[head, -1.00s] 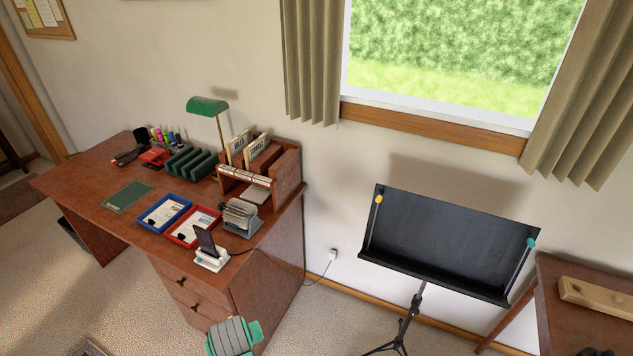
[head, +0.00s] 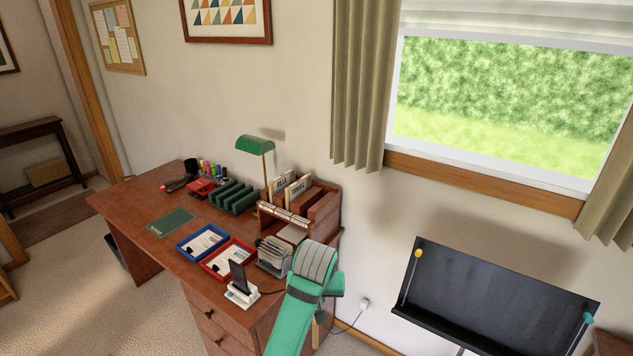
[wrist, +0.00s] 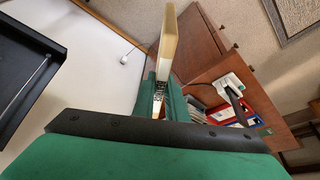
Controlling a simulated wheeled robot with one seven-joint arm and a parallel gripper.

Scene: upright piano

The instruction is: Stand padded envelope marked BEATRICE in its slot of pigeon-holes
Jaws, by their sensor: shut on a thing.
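My gripper (wrist: 163,92) is shut on a cream padded envelope (wrist: 168,45), seen nearly edge-on in the wrist view; no name on it is readable. In the head view my forearm hides most of the gripper, and a tan sliver of the envelope (head: 315,332) shows low beside the arm, by the desk's right end. The wooden pigeon-holes (head: 327,212) stand at the back right of the desk, above and beyond the gripper. Two cream envelopes (head: 299,187) stand in its left slots, with lettering too small to read surely. Slots to their right look empty.
The desk (head: 135,200) also holds a green lamp (head: 255,145), a green rack (head: 233,197), a blue tray (head: 202,241), a red tray (head: 228,258), a grey file holder (head: 273,256) and a phone stand (head: 242,290). A music stand (head: 490,300) is at right.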

